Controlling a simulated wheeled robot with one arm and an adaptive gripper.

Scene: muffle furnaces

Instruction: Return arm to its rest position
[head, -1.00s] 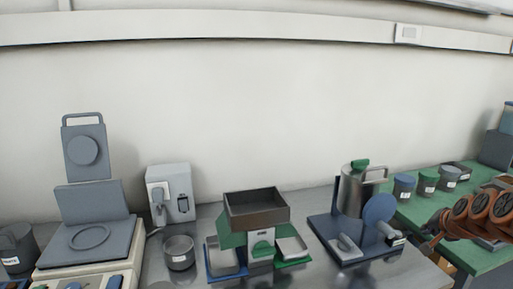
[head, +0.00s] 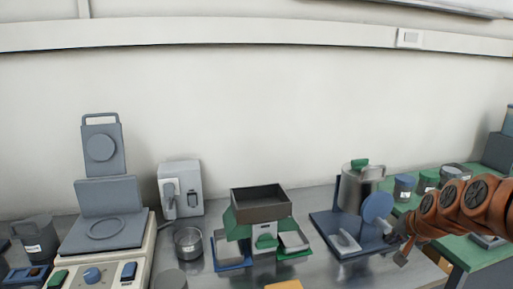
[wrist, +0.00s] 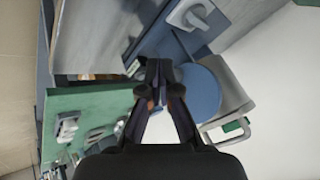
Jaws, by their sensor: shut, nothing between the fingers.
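My orange arm enters the head view from the right edge. In the wrist view my gripper (wrist: 158,68) points away from the camera. Its two dark fingers meet at the tips with nothing between them. The blue disc (wrist: 198,90) of the stand shows just right of the fingertips there; I cannot tell the exact gap.
A green mat (head: 482,250) with several lidded jars lies behind and right of my arm. A splitter with a brown hopper (head: 258,203) stands mid-bench. A grey press-like device (head: 106,232), a white dispenser (head: 180,188) and a steel cup (head: 188,242) are left.

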